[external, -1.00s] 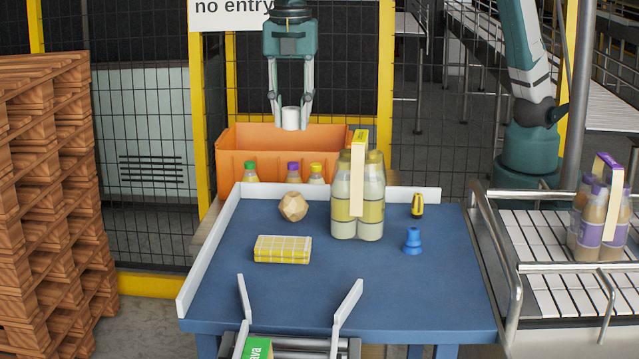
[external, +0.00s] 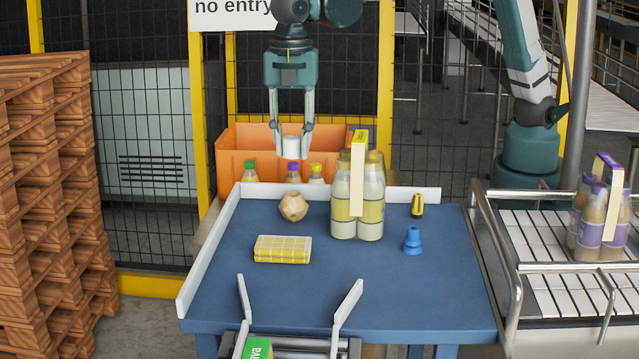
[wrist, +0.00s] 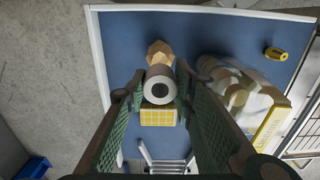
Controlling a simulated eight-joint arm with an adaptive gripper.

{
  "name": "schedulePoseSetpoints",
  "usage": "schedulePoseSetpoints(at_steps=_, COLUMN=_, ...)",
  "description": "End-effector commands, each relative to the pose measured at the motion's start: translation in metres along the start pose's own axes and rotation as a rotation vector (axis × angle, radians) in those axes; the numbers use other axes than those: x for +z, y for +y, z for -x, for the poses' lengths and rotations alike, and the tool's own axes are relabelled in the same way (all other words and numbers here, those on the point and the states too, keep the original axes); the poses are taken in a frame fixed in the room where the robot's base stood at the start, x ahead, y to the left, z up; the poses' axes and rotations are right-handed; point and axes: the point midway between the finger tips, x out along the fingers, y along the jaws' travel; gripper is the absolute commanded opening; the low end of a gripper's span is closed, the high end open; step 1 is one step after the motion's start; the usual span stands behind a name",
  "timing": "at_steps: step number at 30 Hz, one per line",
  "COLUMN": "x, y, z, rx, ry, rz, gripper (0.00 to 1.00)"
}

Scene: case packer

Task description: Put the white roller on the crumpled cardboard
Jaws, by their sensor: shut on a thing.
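My gripper (external: 291,155) is shut on the white roller (external: 291,144), a short white cylinder, and holds it in the air in front of the orange bin. In the wrist view the roller (wrist: 160,90) sits between the fingers, its round end with a dark centre facing the camera. The crumpled cardboard (external: 293,206), a tan faceted lump, rests on the blue table near its back edge, below the gripper in the external view. In the wrist view the crumpled cardboard (wrist: 160,50) shows just beyond the roller, partly hidden by it.
On the blue table (external: 330,290) are a yellow checked block (external: 283,249), a tall bottle pack (external: 357,200) right of the cardboard, a blue cone-like piece (external: 412,240) and a yellow-black item (external: 417,206). An orange bin (external: 240,150) with bottles stands behind.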

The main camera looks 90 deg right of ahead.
Motion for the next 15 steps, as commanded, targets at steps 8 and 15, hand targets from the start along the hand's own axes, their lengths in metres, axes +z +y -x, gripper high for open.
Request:
schedulePoseSetpoints(at_steps=8, x=0.0, y=0.0, z=-0.035, rx=0.0, ry=0.0, rz=0.0, gripper=0.13)
schedulePoseSetpoints(at_steps=15, x=0.0, y=0.0, z=-0.045, rx=0.0, ry=0.0, rz=0.0, gripper=0.13)
